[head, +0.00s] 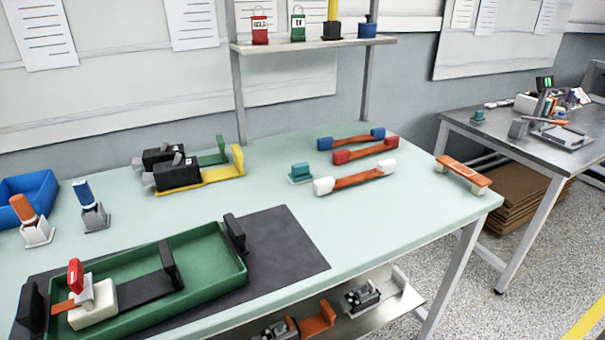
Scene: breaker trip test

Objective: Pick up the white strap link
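The white strap link (357,179) lies on the pale green bench top, right of centre. It is a copper-coloured bar with a white block at each end, lying at a slant with its right end farther back. Nothing is touching it from above. A red strap link (364,149) lies just behind it, and a blue strap link (350,142) lies behind that, roughly parallel. Neither of my grippers shows in the head view.
A small teal block (300,173) stands close to the white link's left end. An orange-and-white piece (463,174) sits near the bench's right edge. A green tray (212,262) on a dark mat (292,255) fills the front left.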

